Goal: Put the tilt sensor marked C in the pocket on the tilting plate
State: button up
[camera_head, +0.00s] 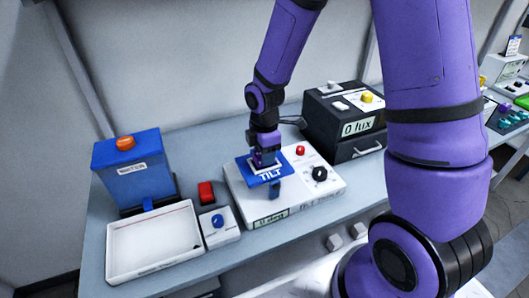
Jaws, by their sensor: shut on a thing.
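The tilting plate (272,177) is blue, lettered TILT, and sits on top of the white tilt tester (306,187). A pale outline, which looks like the pocket's edge, shows on the plate near my gripper. My gripper (264,158) points down over the back part of the plate. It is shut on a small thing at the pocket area. The fingers mostly hide this thing, and no letter C can be read. I cannot tell whether it is in the pocket or just above it.
The tester has a red button (300,150) and a black knob (320,174). A black lux box (343,120) stands behind right. On the left are a blue box (134,170), a white tray (150,242), a red block (206,192) and a blue-knobbed box (219,225). Small pale cubes (334,242) lie in front.

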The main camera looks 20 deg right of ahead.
jog(key=shift+f, duration=0.4)
dwell(0.5)
jog(key=o, duration=1.3)
jog(key=shift+r, duration=4)
